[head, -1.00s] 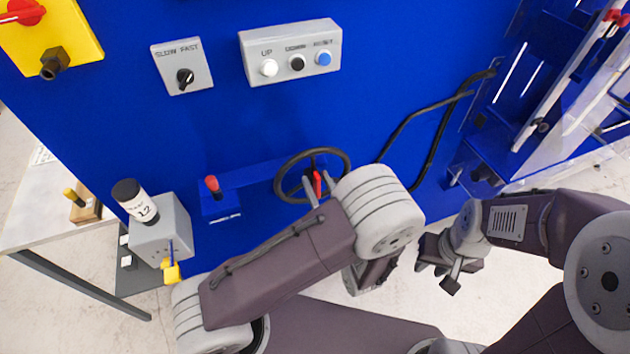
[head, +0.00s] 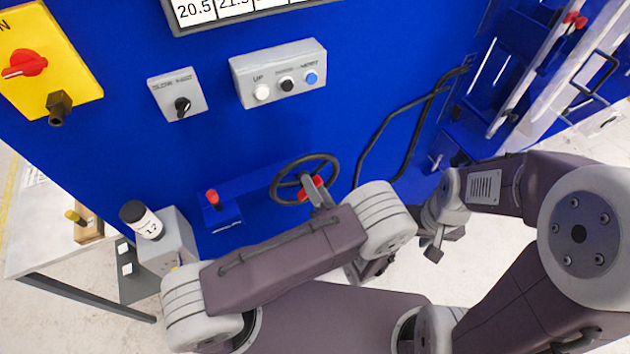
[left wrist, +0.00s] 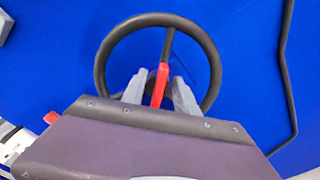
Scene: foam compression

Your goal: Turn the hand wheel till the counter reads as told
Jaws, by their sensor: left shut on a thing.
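The black hand wheel (head: 281,169) stands out from the blue machine front, with a red part (head: 314,184) at its middle. My left gripper (head: 311,190) is at the wheel, shut on the red part. In the left wrist view the wheel rim (left wrist: 101,58) arches around the fingers, and the red part (left wrist: 161,82) stands between them. My arm hides the wheel's lower part in that view. My right gripper (head: 437,243) hangs to the right, away from the wheel; its finger gap is unclear. I cannot make out a counter reading.
A panel (head: 250,10) at the top edge shows cut-off numbers 20.5 and 21.5. The button box (head: 278,75), slow/fast switch (head: 177,94) and yellow red-knobbed switch (head: 45,65) are above. A red-knobbed lever (head: 212,197) is left of the wheel. Black cables (head: 400,125) run right.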

